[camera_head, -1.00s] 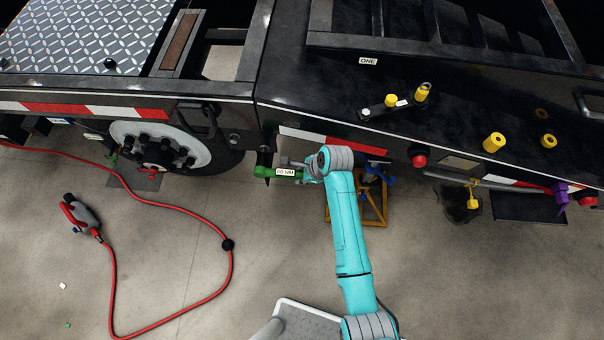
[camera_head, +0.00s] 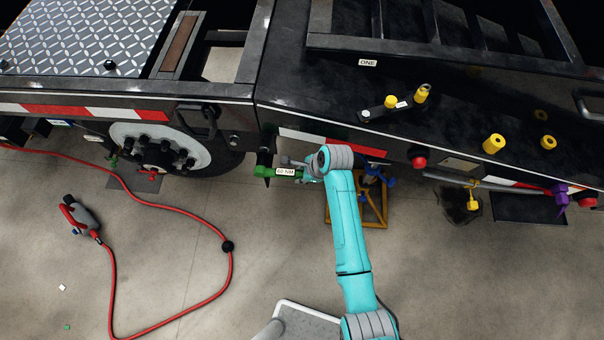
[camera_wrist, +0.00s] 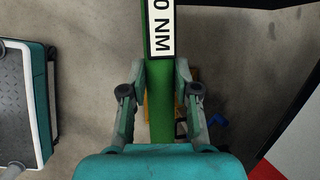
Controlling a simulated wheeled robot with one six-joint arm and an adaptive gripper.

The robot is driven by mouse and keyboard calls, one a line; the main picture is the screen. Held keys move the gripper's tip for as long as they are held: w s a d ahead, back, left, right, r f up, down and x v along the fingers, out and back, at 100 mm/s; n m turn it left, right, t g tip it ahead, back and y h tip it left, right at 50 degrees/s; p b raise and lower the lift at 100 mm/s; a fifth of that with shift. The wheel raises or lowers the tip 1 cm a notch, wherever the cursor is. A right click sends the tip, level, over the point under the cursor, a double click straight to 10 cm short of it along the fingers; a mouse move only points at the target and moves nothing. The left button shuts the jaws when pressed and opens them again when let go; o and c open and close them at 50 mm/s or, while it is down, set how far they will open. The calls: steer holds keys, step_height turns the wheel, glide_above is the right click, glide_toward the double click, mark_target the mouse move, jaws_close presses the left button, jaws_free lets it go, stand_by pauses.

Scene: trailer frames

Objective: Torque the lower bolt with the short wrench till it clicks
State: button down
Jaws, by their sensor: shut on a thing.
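A green wrench (camera_head: 264,172) with a white label reading "60 NM" runs level from my gripper to the left, its head close below the black trailer frame edge. My gripper (camera_head: 306,172) is at the right end of the wrench. In the wrist view my gripper (camera_wrist: 160,90) has its two grey fingers shut on the green handle (camera_wrist: 160,115), one on each side. The label there is cut off at the top and reads "0 NM". No bolt shows clearly at the wrench head, and I cannot tell whether the head sits on one.
The black trailer frame (camera_head: 450,140) stands just beyond my gripper. A wheel (camera_head: 160,148) is at the left, and a yellow stand (camera_head: 372,212) is behind my arm. A red hose (camera_head: 190,303) and a grey-red tool (camera_head: 80,216) lie on open floor at left.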

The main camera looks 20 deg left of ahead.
steer(key=shift+w+a, duration=0.15)
steer(key=shift+w, duration=0.45)
stand_by(0.7)
steer(key=shift+f+y, duration=0.7)
stand_by(0.5)
steer(key=shift+f, duration=0.25)
steer(key=shift+f+y, duration=0.1)
steer(key=shift+y, duration=0.2)
steer(key=shift+f, duration=0.25)
